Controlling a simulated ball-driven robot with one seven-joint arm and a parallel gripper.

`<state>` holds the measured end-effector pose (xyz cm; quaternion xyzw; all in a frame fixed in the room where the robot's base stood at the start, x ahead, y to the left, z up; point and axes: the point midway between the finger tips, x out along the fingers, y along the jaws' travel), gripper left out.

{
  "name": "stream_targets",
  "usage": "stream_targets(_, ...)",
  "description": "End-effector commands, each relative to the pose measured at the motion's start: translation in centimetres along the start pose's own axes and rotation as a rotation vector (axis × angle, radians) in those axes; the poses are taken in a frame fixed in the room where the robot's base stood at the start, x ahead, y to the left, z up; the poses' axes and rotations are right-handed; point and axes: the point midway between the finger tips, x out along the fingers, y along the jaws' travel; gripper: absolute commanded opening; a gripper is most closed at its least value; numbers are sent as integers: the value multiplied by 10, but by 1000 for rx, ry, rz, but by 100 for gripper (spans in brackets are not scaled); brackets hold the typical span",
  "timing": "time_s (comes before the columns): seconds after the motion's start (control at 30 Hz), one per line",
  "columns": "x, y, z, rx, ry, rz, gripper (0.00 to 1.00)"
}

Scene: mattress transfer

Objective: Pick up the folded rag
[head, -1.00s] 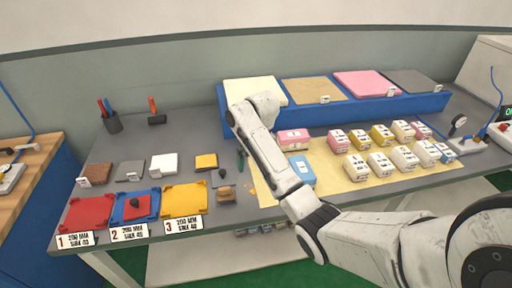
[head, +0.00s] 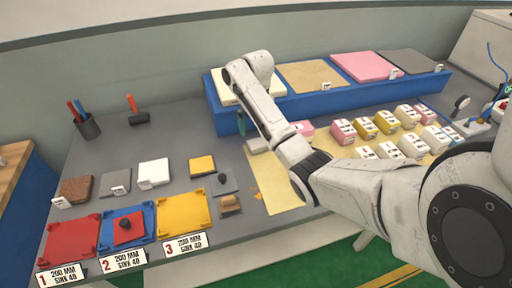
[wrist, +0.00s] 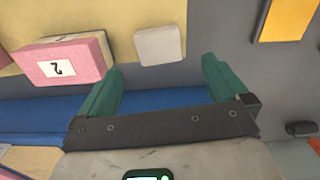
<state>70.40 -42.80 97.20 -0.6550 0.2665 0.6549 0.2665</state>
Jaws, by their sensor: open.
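The folded rag looks like a small pale grey, flat block (head: 258,146) on the table, just left of my forearm in the head view. In the wrist view the rag (wrist: 160,46) lies partly over the edge of the yellow mat, in line with the gap between my fingers. My gripper (wrist: 162,66) has two green fingers, spread apart with nothing between them. In the head view only a green finger shows below the wrist, in front of the blue riser; the rest is hidden by my arm.
A pink block marked 2 (wrist: 68,60) stands beside the left finger. The blue riser (head: 350,97) with flat pads runs behind. Several coloured blocks stand on the yellow mat (head: 275,190). Red, blue and yellow trays (head: 185,238) line the front left. Bare grey table lies left of the rag.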

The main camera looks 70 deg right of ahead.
Motion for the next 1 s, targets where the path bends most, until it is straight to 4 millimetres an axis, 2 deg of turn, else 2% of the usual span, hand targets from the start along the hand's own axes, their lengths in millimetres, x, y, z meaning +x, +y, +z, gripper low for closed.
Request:
stream_targets(0.03,13,0,0,0,-1,0,100)
stream_targets(0.37,44,1,0,0,-3,1,100)
stream_targets(0.63,80,3,-2,0,-2,1,100)
stream_targets(0.97,88,3,-2,0,0,0,100)
stream_targets(1.0,88,3,-2,0,0,0,96)
